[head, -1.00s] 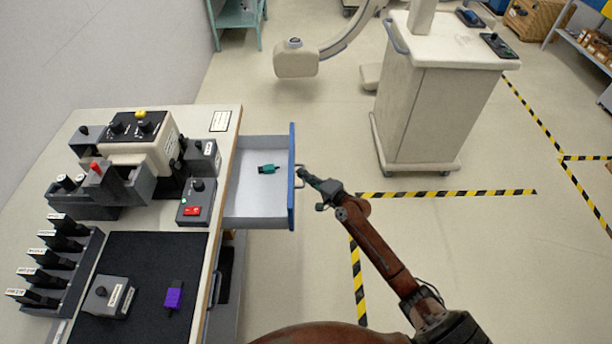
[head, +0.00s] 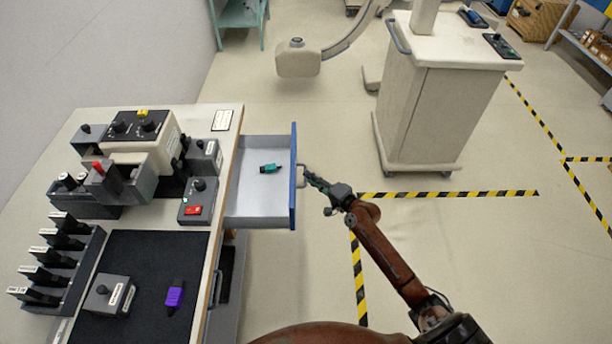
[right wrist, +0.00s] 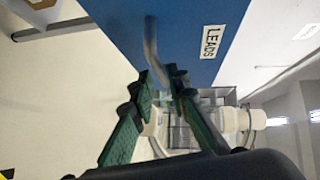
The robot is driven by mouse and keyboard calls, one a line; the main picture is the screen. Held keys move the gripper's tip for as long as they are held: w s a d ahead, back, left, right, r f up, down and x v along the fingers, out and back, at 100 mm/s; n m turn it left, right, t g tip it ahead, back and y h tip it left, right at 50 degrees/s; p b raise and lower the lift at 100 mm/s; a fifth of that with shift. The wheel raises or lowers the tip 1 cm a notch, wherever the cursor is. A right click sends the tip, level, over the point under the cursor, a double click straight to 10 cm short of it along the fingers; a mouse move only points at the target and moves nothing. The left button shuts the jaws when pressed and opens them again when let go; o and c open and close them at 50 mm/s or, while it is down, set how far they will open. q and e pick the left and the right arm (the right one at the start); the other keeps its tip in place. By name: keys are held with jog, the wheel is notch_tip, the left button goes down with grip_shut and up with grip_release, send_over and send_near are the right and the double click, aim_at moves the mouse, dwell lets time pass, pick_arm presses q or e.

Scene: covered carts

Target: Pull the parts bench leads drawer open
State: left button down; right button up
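The leads drawer (head: 262,210) sticks out from the right side of the parts bench (head: 232,135), pulled well open. Its blue front (head: 293,205) carries a grey handle (head: 301,180). In the right wrist view the blue front (right wrist: 195,25) bears a LEADS label, and the handle (right wrist: 151,42) runs down toward my fingertips. My right gripper (head: 308,174) is just right of the handle. Its fingers (right wrist: 160,78) are apart, with the handle's end near or between the tips; whether they touch is unclear. My left gripper is not in view.
A teal lead (head: 265,168) lies in the drawer. A purple connector (head: 174,296) and grey box (head: 108,294) lie on the bench's black mat. A white cart (head: 440,110) stands at the back right. Open floor lies right of the drawer.

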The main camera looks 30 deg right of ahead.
jog(key=v, duration=0.9)
